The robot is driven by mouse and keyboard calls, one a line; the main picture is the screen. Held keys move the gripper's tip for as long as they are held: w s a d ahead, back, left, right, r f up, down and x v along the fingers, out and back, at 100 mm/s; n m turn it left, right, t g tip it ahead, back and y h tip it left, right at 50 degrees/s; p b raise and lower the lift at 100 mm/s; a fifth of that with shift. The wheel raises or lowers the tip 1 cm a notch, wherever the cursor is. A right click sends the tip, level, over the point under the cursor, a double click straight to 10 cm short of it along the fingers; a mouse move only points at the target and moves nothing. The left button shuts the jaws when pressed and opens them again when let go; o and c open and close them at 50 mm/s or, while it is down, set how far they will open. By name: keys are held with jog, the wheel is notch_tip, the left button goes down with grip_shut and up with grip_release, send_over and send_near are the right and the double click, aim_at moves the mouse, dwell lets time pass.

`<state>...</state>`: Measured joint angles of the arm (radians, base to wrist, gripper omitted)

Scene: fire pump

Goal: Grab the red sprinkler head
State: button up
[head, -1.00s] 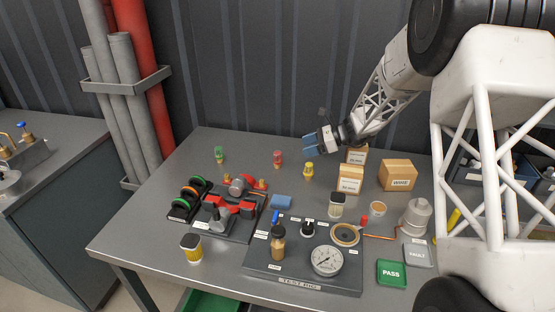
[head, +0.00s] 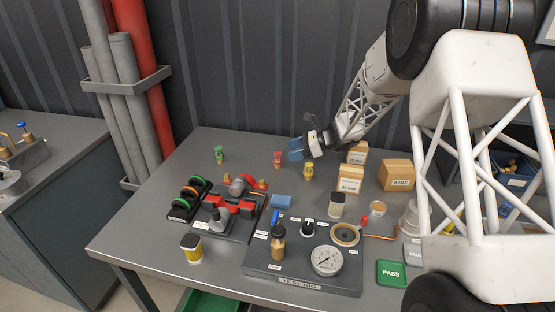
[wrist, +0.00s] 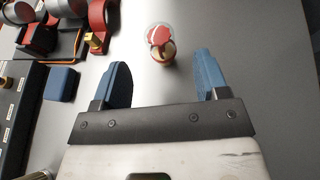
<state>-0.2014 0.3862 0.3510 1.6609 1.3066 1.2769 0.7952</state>
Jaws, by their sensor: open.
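The red sprinkler head (head: 278,158) stands upright at the back middle of the table, between the green sprinkler head (head: 219,154) and the yellow one (head: 308,171). My gripper (head: 296,149) is open and empty, above and just right of the red head in the head view. In the wrist view the red sprinkler head (wrist: 160,43) lies ahead of the gap between my blue fingertips (wrist: 164,78), close to the middle and beyond the tips. Nothing touches it there.
Cardboard boxes (head: 397,175) stand to the right. A pump assembly with red parts (head: 234,204) and the test rig (head: 303,285) are in front, with a blue block (head: 281,202) between. The table around the red head is clear.

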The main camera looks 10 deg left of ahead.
aim_at(277, 155)
jog(key=shift+a+f, duration=0.2)
jog(key=shift+a, duration=0.2)
jog(key=shift+x, duration=3)
jog(key=c, duration=1)
jog(key=shift+c, duration=0.2)
notch_tip(277, 155, up, 18)
